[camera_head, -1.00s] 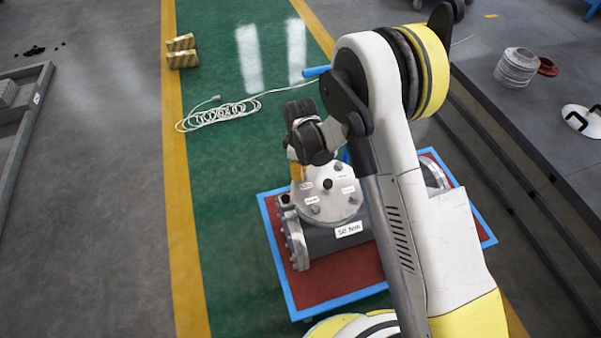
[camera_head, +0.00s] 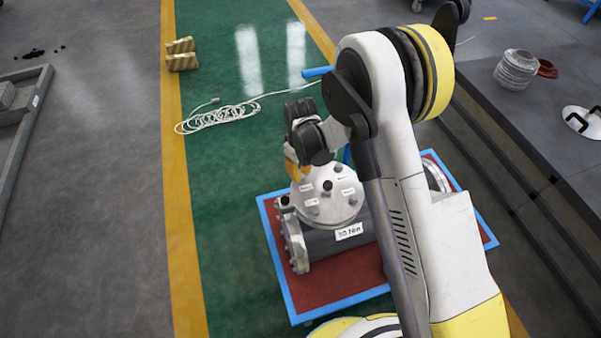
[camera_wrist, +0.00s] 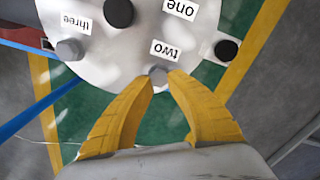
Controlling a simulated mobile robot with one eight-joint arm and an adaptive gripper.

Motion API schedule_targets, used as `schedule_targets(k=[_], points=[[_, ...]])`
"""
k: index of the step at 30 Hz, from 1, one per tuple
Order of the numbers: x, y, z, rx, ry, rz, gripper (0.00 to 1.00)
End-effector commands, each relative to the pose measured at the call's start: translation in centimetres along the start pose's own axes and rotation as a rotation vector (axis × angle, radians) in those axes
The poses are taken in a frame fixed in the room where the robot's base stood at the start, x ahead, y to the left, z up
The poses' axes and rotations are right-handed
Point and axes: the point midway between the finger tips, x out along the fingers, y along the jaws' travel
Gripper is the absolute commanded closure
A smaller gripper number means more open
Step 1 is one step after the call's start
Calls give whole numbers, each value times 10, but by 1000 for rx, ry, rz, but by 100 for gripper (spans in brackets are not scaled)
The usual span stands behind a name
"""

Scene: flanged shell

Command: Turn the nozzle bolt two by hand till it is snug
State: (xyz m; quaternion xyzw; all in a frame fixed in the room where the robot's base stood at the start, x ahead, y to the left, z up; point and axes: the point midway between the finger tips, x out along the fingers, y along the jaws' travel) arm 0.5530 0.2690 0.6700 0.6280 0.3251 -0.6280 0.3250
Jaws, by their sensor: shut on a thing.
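The nozzle bolt two (camera_wrist: 158,71) is a grey hex head near the rim of the round metal cover (camera_wrist: 95,72), beside a white label reading "two" (camera_wrist: 172,50). My gripper (camera_wrist: 160,75) has its two yellow fingertips closed on either side of that bolt head. In the head view my gripper (camera_head: 297,175) reaches down to the far left edge of the cover (camera_head: 345,207); its fingers are partly hidden by the wrist. Whether the bolt is fully seated cannot be told.
Bolt three (camera_wrist: 68,50) and a black knob (camera_wrist: 227,50) stand near the cover's rim. A central black knob (camera_wrist: 119,12) also stands up. The flanged shell (camera_head: 350,240) lies on a red, blue-edged platform (camera_head: 335,290). A coiled white cable (camera_head: 220,116) lies on the green floor.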

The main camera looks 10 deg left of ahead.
Motion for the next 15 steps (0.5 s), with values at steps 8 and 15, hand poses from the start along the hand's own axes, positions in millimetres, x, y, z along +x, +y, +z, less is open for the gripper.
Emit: schedule_targets(k=[8,15], points=[[0,0,0,0,0,0,75],[0,0,0,-1,0,0,57]])
